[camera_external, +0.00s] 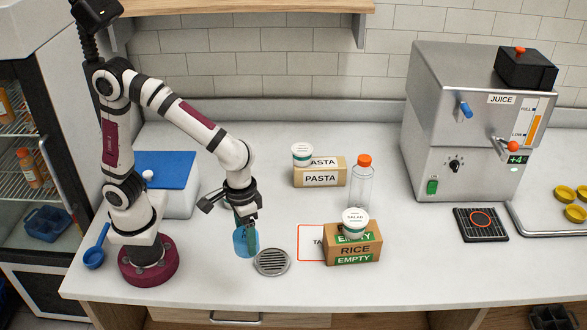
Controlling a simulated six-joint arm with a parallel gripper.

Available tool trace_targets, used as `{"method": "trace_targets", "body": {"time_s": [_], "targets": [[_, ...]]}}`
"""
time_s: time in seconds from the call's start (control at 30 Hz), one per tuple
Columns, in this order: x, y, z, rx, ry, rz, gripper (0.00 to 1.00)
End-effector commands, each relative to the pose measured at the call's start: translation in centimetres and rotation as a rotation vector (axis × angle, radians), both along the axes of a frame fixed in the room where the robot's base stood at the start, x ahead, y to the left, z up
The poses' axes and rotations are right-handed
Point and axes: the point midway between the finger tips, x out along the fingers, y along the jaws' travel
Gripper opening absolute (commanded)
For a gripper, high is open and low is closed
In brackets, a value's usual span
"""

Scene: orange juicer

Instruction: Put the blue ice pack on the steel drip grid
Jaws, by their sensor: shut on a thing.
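My gripper (244,218) points down over the front of the counter, left of centre. It is shut on the blue ice pack (251,243), a light-blue translucent piece that hangs upright below the fingers. The fingers cover part of its upper middle. I cannot tell whether its lower edge touches the counter. The steel drip grid (272,262), a round grey slotted disc, lies flat on the counter just right of and nearer the front than the ice pack. Its top is bare.
The rice box (353,248) with a salad tub (355,222) on top stands right of the grid. Behind are a pasta box (319,177), its tub, and an orange-capped bottle (361,187). A black square grid (481,235) lies before the juicer (455,150). A blue-lidded box (180,205) stands left.

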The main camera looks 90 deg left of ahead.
Motion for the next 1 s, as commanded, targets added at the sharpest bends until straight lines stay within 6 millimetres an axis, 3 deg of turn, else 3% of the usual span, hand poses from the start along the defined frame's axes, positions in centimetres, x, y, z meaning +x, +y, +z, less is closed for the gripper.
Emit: {"method": "trace_targets", "body": {"time_s": [0.07,0.4,0.47,0.73,0.87,1.0], "targets": [[-0.9,-0.6,-0.5,0.001,0.0,-0.031,0.09],[-0.5,-0.1,-5.3,0.001,0.0,-0.021,0.09],[0.0,0.9,-6.1,0.002,0.003,-0.018,0.09],[3.7,8.0,-10.9,0.0,0.002,-0.017,0.09],[4.6,9.6,-12.0,0.0,0.001,-0.02,0.09],[4.7,10.0,-14.6,0.0,0.004,-0.023,0.09]]}}
